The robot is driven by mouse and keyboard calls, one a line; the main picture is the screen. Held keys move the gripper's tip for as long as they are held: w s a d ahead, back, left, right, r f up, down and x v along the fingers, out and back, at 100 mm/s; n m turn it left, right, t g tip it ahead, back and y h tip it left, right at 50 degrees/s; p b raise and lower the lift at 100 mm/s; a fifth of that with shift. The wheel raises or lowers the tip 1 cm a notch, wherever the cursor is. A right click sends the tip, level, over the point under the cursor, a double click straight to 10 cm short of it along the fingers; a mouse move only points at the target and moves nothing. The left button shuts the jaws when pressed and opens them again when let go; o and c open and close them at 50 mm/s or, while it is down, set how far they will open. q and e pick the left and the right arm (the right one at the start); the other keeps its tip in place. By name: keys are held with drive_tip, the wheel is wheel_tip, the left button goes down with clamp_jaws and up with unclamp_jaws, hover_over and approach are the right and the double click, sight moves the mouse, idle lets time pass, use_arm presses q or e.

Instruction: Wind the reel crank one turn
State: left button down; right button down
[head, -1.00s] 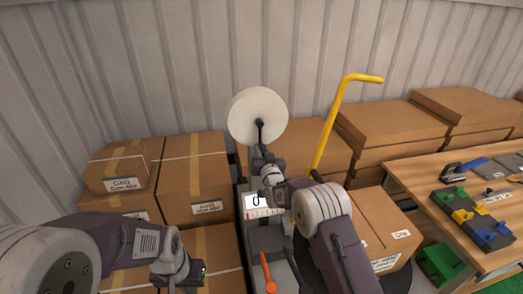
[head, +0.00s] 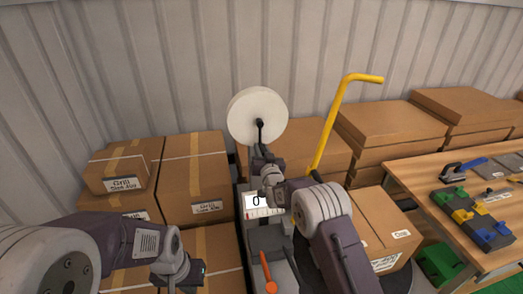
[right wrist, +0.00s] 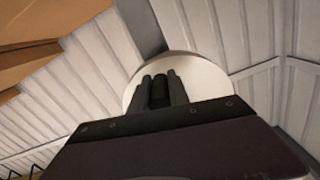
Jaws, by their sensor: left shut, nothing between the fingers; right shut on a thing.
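The white round reel (head: 258,103) stands upright at the back, above a grey machine. Its dark crank (head: 260,130) runs from the hub down toward my right gripper (head: 261,152). My right gripper is shut on the crank's handle, in front of the reel's lower part. In the right wrist view the two fingers hold the dark handle (right wrist: 160,92) between them, with the reel (right wrist: 205,75) behind. A display on the machine (head: 256,202) reads 0. My left gripper (head: 178,286) is low at the left, shut and empty; its fingertips are hard to see.
Cardboard boxes (head: 193,178) stand left of the machine, and more stacks stand behind and right. A yellow bent bar (head: 332,120) rises right of the reel. An orange lever (head: 267,270) is at the machine's front. A wooden table (head: 425,185) with colored parts is at the right.

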idle(0.4)
drive_tip(key=shift+w+d+n+b, duration=0.1)
drive_tip(key=shift+d+n+b, duration=0.4)
drive_tip(key=shift+b, duration=0.45)
drive_tip(key=shift+w+d+n+b, duration=0.1)
drive_tip(key=shift+d+n+b, duration=0.55)
drive_tip(key=shift+b, duration=0.3)
drive_tip(key=shift+w+d+r+n+b, duration=0.15)
drive_tip(key=shift+d+n+b, duration=0.2)
drive_tip(key=shift+n+b, duration=0.25)
drive_tip(key=shift+d+r+n+b, duration=0.15)
drive_tip(key=shift+d+n+b, duration=0.15)
drive_tip(key=shift+n+b, duration=0.25)
drive_tip(key=shift+w+d+r+n+b, duration=0.15)
drive_tip(key=shift+d+r+n+b, duration=0.6)
drive_tip(key=shift+n, duration=0.45)
drive_tip(key=shift+f, duration=0.1)
